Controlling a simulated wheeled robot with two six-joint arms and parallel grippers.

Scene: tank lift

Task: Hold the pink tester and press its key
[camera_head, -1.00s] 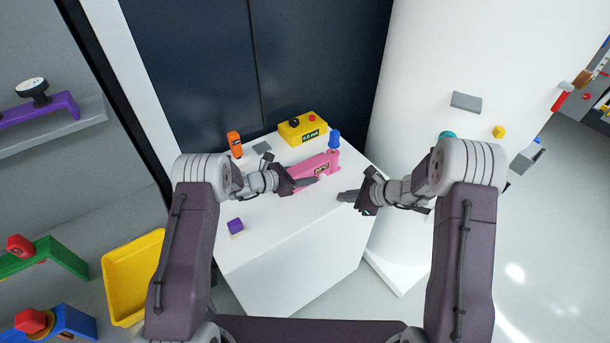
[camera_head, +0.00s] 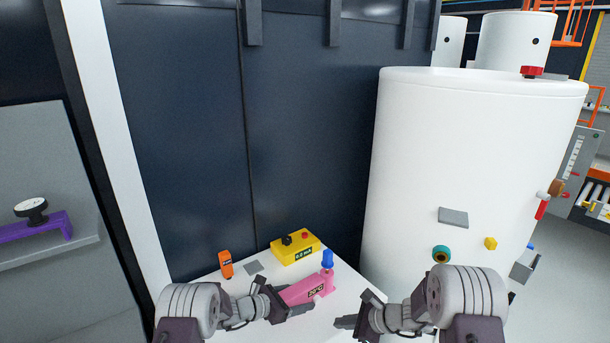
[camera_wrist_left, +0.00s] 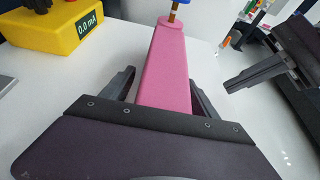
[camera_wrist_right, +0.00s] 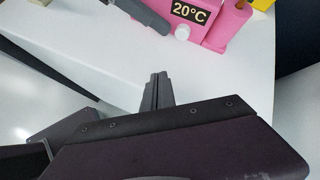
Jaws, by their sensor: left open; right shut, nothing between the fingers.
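The pink tester (camera_head: 301,290) lies on the white table top, with a blue-topped part (camera_head: 327,260) at its far end. Its display reads 20°C in the right wrist view (camera_wrist_right: 190,12), with a pale round key (camera_wrist_right: 182,32) beside it. My left gripper (camera_head: 290,298) is open, with its fingers on either side of the pink body in the left wrist view (camera_wrist_left: 165,95); a grip cannot be seen. My right gripper (camera_head: 340,322) is shut and empty, to the right of the tester and apart from it. Its closed fingertips (camera_wrist_right: 158,80) point toward the key.
A yellow 0.0 mA box (camera_head: 296,250) stands behind the tester. An orange device (camera_head: 226,263) and a flat grey plate (camera_head: 253,267) are at the table's back left. A dark wall (camera_head: 180,140) and a large white tank (camera_head: 465,160) bound the table behind and right.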

